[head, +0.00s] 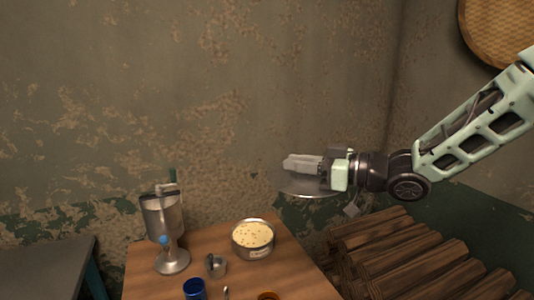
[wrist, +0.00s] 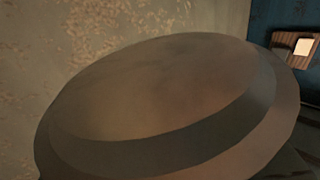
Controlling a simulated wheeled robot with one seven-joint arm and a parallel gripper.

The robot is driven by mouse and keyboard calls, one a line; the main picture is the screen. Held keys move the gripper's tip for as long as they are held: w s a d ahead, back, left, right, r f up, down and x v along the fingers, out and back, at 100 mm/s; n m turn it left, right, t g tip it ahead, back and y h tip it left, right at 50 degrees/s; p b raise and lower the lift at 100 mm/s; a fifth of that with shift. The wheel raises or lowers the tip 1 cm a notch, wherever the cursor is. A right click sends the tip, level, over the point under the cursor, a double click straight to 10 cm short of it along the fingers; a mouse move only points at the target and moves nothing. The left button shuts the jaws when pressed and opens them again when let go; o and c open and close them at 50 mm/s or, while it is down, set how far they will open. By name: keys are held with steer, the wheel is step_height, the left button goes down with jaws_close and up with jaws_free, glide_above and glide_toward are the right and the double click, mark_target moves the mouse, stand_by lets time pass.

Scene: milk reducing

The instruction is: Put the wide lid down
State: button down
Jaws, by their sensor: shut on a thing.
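The wide lid (head: 312,190) is a round, shiny metal disc. My gripper (head: 303,163) is shut on it and holds it in the air, to the right of and higher than the wooden table. In the wrist view the lid (wrist: 160,100) fills most of the picture, tilted, and hides what lies behind it. The fingertips do not show in the wrist view. A wide metal pot (head: 254,252) stands uncovered on the table, full of a pale, speckled content.
The wooden table (head: 190,281) also bears a metal machine (head: 165,225), a small metal cup (head: 215,267), a blue cup (head: 195,289) and an orange-brown round thing (head: 268,296). Stacked logs (head: 400,250) lie right of the table. A dark table (head: 45,265) stands left.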

steer(key=w+d+f+m+t+h+b, duration=0.1)
steer(key=d+f+m+t+h+b, duration=0.15)
steer(key=d+f, duration=0.8)
steer(key=w+d+f+m+t+h+b, duration=0.1)
steer(key=d+f+m+t+h+b, duration=0.15)
steer(key=d+f, duration=0.75)
steer(key=s+d+f+m+t+h+b, duration=0.2)
steer(key=s+f+m+h, duration=0.2)
steer(key=f, duration=0.9)
steer(key=s+d+f+m+t+h+b, duration=0.2)
steer(key=s+f+h, duration=0.4)
steer(key=f, duration=0.6)
steer(key=shift+s+d+f+m+t+h, duration=0.4)
steer(key=shift+s+d+m+t, duration=0.25)
steer(key=shift+s+m, duration=0.45)
steer(key=shift+r, duration=0.1)
steer(key=shift+s+d, duration=0.1)
